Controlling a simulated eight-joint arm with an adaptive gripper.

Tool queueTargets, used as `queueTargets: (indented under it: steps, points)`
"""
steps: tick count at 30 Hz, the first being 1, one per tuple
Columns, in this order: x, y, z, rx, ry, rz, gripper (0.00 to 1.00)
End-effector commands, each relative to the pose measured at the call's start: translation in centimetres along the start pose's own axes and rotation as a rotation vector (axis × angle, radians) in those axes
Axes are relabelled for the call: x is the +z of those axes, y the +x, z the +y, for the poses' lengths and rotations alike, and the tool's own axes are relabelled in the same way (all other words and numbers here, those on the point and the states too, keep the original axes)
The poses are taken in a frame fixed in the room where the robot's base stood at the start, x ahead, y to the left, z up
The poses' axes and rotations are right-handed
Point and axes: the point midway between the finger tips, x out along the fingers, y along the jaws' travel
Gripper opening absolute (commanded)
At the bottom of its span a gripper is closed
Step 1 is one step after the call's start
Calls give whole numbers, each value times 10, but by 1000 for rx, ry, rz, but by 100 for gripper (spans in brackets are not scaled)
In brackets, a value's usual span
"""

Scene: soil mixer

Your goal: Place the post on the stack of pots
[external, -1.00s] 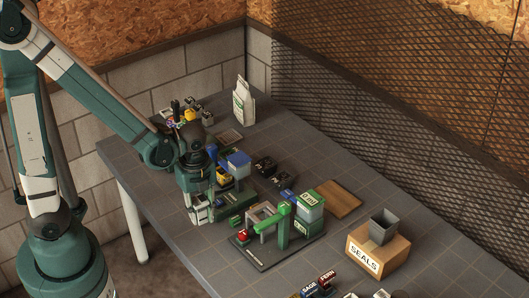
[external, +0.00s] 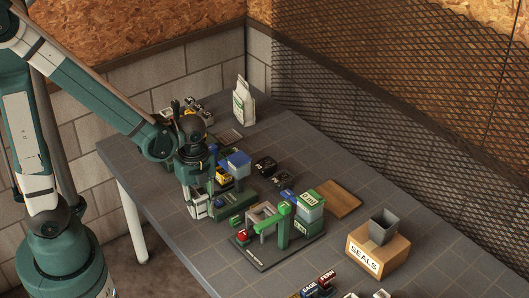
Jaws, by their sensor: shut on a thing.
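My gripper (external: 201,211) points down at the left part of the table, beside the green machine with a blue hopper. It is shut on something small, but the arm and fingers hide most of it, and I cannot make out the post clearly. A grey, square, tapered pot (external: 383,227) stands upright on a cardboard box marked SEALS, far to the right of my gripper. It may be the stack of pots; I cannot tell how many are nested.
A green machine with a blue hopper (external: 239,160) stands close to my gripper. Another on a dark base (external: 271,256) stands nearer the middle. The SEALS box (external: 368,262), a wooden board (external: 338,199) and a white bag (external: 243,102) are also on the table. Rear right table is clear.

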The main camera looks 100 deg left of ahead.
Motion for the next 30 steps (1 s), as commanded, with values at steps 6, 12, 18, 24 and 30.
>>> queueTargets:
  steps: [6, 12, 18, 24, 30]
  points:
    - [-2, -3, -5, 0, 0, 0, 9]
    - [-12, -16, -27, 0, -2, 0, 9]
    - [-31, -36, -66, 0, -7, 0, 9]
    - [-57, -58, -113, 0, -14, 0, 9]
    - [-86, -79, -158, 0, -22, 0, 9]
